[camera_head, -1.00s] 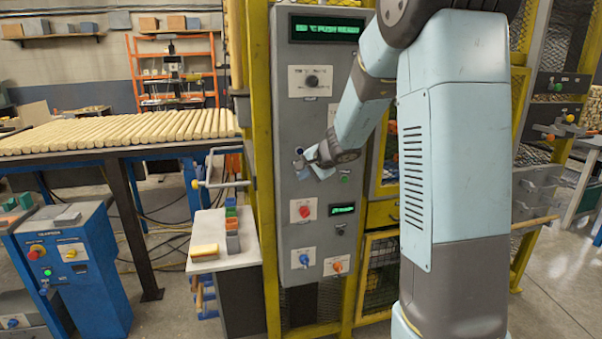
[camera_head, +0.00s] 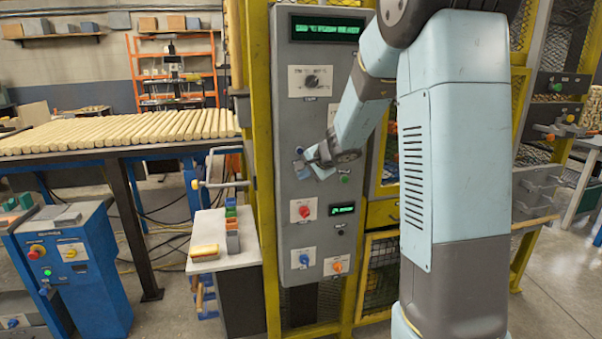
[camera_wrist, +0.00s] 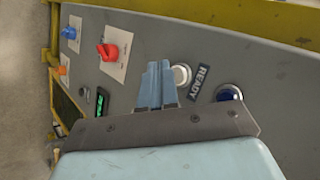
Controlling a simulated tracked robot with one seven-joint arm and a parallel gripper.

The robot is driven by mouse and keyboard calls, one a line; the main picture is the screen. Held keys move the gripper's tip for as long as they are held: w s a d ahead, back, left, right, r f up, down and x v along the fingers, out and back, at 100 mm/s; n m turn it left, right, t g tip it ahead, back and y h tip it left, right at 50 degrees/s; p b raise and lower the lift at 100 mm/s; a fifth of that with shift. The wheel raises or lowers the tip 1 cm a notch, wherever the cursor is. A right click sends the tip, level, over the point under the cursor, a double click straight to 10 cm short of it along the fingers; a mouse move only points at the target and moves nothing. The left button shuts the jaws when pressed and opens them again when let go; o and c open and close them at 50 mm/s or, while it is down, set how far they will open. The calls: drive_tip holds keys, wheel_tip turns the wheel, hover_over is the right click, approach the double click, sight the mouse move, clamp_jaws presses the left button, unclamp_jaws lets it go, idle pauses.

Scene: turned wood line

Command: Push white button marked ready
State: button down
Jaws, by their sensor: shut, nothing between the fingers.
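The white button (camera_wrist: 181,75) is round and sits on the grey control panel (camera_wrist: 275,120), right beside a dark label reading READY (camera_wrist: 200,82). My gripper (camera_wrist: 160,68) is shut and empty, its light blue fingertips at the button's left edge in the wrist view. I cannot tell whether they touch it. In the head view my gripper (camera_head: 306,160) is close against the middle of the tall grey panel, and I cannot make out the white button there. A dark blue button (camera_wrist: 229,93) lies on the label's other side.
The panel also carries a red knob (camera_head: 304,211), a blue knob (camera_head: 304,259), an orange knob (camera_head: 337,267), a green button (camera_head: 345,179) and a black dial (camera_head: 312,80). A green display (camera_head: 327,28) is on top. Yellow posts frame the panel. A small table (camera_head: 232,262) stands left.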

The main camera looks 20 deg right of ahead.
drive_tip(key=shift+w, duration=0.15)
drive_tip(key=shift+w+r, duration=0.1)
drive_tip(key=shift+w, duration=0.15)
drive_tip(key=shift+w, duration=0.4)
idle(0.9)
drive_tip(key=shift+s, duration=0.8)
drive_tip(key=shift+s, duration=2.5)
